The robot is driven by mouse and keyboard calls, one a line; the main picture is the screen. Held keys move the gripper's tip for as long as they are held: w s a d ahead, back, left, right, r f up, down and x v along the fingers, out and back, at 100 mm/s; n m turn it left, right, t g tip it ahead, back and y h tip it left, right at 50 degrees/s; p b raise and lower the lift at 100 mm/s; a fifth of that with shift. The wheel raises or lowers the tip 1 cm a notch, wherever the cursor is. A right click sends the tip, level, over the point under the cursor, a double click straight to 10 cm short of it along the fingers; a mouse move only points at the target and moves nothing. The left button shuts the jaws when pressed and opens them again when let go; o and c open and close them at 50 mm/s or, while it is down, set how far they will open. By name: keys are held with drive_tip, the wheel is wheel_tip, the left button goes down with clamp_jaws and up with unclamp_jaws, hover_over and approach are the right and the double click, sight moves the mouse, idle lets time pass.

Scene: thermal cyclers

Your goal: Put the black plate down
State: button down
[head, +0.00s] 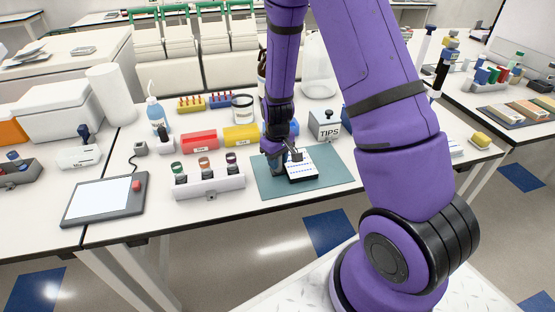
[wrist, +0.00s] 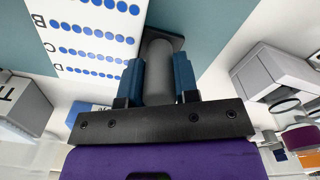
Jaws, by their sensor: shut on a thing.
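My gripper (head: 282,163) is low over the teal mat (head: 335,178). In the wrist view its two blue-grey fingers (wrist: 158,82) are shut on a grey cylindrical stem (wrist: 159,62). A dark flat piece, which looks like part of the black plate (wrist: 176,43), shows at the stem's far end. A white plate with rows of blue dots and letters (wrist: 95,30) lies beside it. In the head view this white dotted plate (head: 302,163) has a black edge along its front on the mat. My fingers partly cover this spot, and I cannot tell whether the black plate touches the mat.
A rack with capped tubes (head: 209,187) stands left of the mat, with a tablet-like screen device (head: 104,200) further left. A TIPS box (head: 325,125) stands behind the mat. Red (head: 199,140) and yellow (head: 240,136) boxes stand behind the rack. The mat's right part is bare.

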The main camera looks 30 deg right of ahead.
drive_tip(key=c, duration=0.9)
unclamp_jaws()
drive_tip(key=shift+f, duration=0.1)
drive_tip(key=shift+o, duration=0.2)
drive_tip(key=s+a+r+t, duration=0.1)
drive_tip(key=s+r, duration=0.2)
drive_tip(key=r, duration=0.7)
drive_tip(key=s+a+r+m+t, duration=0.1)
drive_tip(key=s+r, duration=0.1)
drive_tip(key=r, duration=0.7)
drive_tip(key=s+a+r+t, duration=0.1)
drive_tip(key=s+r, duration=0.2)
drive_tip(key=r, duration=0.7)
drive_tip(key=s+r+t, duration=0.1)
drive_tip(key=s+r, duration=0.3)
drive_tip(key=s, duration=0.4)
drive_tip(key=s+a+r+m+t, duration=0.1)
drive_tip(key=s+r, duration=0.4)
drive_tip(key=s, duration=0.3)
